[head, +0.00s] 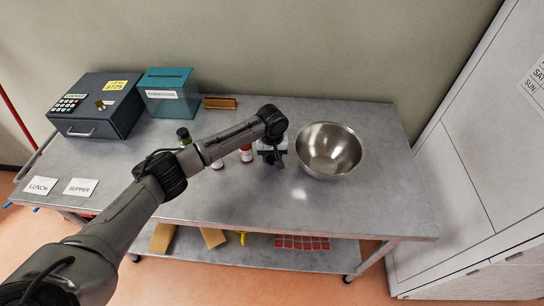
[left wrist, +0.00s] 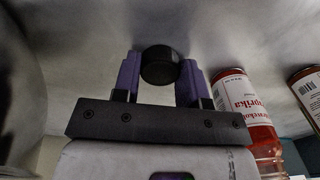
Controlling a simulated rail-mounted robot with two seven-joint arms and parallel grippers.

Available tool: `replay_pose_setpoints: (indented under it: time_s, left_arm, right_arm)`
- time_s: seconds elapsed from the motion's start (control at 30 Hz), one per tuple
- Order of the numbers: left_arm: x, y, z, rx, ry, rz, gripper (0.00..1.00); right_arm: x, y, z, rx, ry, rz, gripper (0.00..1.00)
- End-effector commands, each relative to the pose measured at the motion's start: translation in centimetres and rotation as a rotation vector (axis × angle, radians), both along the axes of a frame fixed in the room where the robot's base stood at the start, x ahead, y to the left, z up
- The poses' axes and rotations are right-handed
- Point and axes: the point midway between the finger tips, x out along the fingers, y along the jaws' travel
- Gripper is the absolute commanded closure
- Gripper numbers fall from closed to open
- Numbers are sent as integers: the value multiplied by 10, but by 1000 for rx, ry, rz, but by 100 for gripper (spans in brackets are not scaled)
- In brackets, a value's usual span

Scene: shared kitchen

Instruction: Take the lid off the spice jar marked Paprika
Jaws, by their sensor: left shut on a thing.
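The paprika jar (left wrist: 245,105) shows at the right of the left wrist view, with a red and white label and red contents. It also stands on the steel table in the head view (head: 246,154). Its top end runs toward the lower edge of the wrist view, and no lid shows on the part in view. My left gripper (left wrist: 160,72) is shut on a round black lid (left wrist: 159,64), held between its purple fingers, apart from the jar. In the head view the left gripper (head: 272,157) is low over the table, right of the jar. My right gripper is not in view.
A steel bowl (head: 329,150) stands close to the right of the left gripper. A second jar (left wrist: 306,88) stands beyond the paprika jar. The table's front right is clear.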

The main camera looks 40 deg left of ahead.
Motion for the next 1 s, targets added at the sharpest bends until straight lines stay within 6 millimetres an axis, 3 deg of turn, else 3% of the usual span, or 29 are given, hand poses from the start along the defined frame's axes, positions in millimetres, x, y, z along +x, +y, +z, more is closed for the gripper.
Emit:
replay_pose_setpoints:
  time_s: [0.27,0.3,0.53,0.83,1.0]
  left_arm:
    - [0,0,-2,-1,2,0,89]
    - [0,0,-3,-1,1,0,57]
    - [0,0,-2,0,0,0,35]
    - [0,0,0,1,-2,0,35]
    - [1,0,24,0,-3,0,35]
  right_arm:
    - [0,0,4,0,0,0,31]
    - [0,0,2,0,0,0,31]
    - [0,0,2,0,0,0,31]
    - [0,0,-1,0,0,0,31]
    - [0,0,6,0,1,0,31]
